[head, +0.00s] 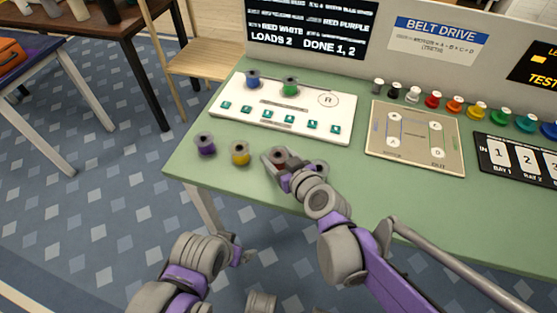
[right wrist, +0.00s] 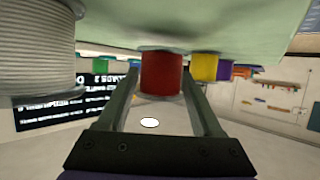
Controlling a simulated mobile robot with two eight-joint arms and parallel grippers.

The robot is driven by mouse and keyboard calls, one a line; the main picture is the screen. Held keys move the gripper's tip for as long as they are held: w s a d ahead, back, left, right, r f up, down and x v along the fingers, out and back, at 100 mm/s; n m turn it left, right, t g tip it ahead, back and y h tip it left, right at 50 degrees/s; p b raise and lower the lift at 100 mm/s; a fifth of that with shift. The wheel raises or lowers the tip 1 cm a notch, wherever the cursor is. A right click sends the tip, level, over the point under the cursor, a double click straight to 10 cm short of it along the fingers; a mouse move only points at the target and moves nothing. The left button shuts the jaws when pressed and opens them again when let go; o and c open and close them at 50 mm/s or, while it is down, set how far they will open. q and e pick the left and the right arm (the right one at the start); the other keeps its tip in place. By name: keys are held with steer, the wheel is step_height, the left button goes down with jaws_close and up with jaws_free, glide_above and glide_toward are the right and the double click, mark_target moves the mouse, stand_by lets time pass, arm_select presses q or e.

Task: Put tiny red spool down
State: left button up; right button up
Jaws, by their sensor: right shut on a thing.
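The tiny red spool (head: 279,154) is upright at the green table's front part, right of the yellow spool. My right gripper (head: 281,163) is shut on it, one finger on each side. The right wrist view, which is upside down, shows the red spool (right wrist: 161,74) between the two fingers (right wrist: 161,88). Its base is at or very close to the table top; I cannot tell if it touches. My left gripper (head: 240,251) is low in front of the table, away from the spools; its jaws are not clear.
Purple (head: 205,146) and yellow (head: 240,153) spools stand left of the red one. Blue (head: 253,80) and green (head: 290,87) spools stand on the white board (head: 333,127). A pale ribbed spool (right wrist: 36,45) is close beside my right gripper. A beige panel (head: 445,158) lies further right.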

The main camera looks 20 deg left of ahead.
steer(key=shift+f, duration=0.5)
steer(key=shift+f, duration=0.15)
steer(key=o, duration=1.4)
steer(key=shift+s+d+r, duration=0.15)
steer(key=shift+d+r, duration=0.05)
steer(key=shift+r, duration=0.15)
steer(key=p+v, duration=0.3)
steer(key=v, duration=0.8)
steer(key=shift+s+d+r, duration=0.1)
steer(key=shift+s+d, duration=0.05)
